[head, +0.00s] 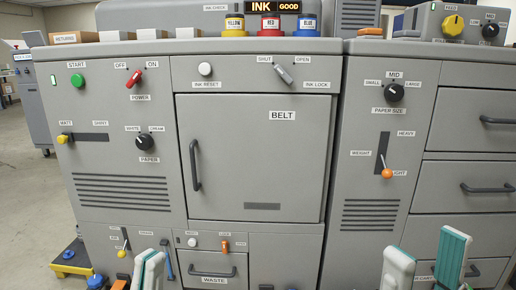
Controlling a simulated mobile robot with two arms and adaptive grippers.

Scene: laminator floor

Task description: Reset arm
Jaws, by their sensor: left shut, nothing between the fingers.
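My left gripper (148,266) is at the bottom left, in front of the machine's lower panels. Its white and teal fingers are together with nothing seen between them. My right gripper (426,258) is at the bottom right. Its two fingers stand well apart with nothing seen between them. The lower parts of both grippers are cut off by the picture's edge. Whether either touches the machine cannot be told.
A grey machine (260,240) fills the view. Its belt door (250,165), waste drawer (211,270) and right-hand drawers (478,121) look closed. Knobs and levers stick out from the panels, including a yellow-tipped lever (122,253) near my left gripper. Open floor (30,190) lies left.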

